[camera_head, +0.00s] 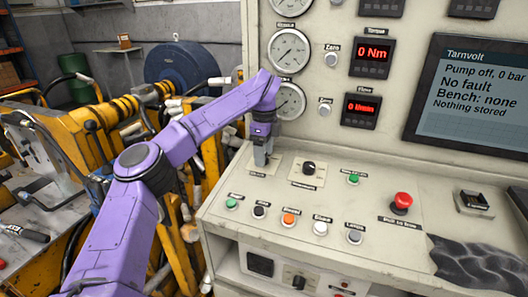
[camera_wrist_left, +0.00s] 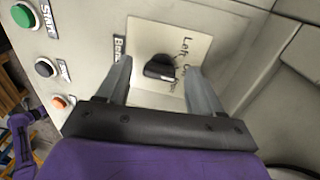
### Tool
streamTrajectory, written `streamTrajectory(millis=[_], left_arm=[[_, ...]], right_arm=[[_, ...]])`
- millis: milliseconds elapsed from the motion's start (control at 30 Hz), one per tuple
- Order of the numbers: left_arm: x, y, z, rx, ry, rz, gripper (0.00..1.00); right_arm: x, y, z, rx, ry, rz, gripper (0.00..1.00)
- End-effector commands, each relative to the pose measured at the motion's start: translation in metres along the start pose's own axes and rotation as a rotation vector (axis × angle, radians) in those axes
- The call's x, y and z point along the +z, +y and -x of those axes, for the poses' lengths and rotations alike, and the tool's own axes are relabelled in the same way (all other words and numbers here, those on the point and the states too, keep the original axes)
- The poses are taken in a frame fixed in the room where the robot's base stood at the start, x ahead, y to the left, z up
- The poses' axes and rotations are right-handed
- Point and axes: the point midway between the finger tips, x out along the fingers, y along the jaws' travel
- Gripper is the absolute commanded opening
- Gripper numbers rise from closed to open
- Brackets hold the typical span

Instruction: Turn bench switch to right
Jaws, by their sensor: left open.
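The bench switch (camera_wrist_left: 160,68) is a black knob on a cream plate, seen in the left wrist view. The plate reads "Left" and another, partly covered word, and a label beside it starts with "Be". My left gripper (camera_wrist_left: 158,74) is open, with one finger on each side of the knob; I cannot tell whether either finger touches it. In the head view my left gripper (camera_head: 262,157) points down at the left end of the sloped panel and hides the knob. My right gripper is not in view.
Another black rotary switch (camera_head: 308,168) sits just right of my gripper. A row of push buttons (camera_head: 290,219) lies in front, and a red mushroom button (camera_head: 402,203) is further right. Gauges (camera_head: 289,102) and a screen (camera_head: 475,100) reading "Bench: none" stand behind.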

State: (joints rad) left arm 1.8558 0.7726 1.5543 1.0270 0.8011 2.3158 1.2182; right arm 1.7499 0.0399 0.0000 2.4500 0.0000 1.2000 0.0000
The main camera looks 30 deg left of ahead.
Motion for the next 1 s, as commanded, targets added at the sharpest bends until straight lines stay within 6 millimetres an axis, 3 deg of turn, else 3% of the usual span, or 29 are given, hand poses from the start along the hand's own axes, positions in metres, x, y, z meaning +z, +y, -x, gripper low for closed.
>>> streamTrajectory(millis=[100,300,667,1000], left_arm=[[0.0002,-0.0001,0.0002,0.0,0.0,0.0,0.66],[0.0002,-0.0001,0.0003,0.0,0.0,0.0,0.1],[0.0001,-0.0001,0.0008,-0.001,-0.009,-0.049,0.1],[-0.0004,-0.0002,0.0015,-0.002,-0.047,-0.286,0.11]], right_arm=[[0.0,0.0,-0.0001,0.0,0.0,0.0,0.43],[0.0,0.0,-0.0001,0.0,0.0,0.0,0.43],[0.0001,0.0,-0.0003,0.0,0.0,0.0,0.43],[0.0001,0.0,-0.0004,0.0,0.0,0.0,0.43]])
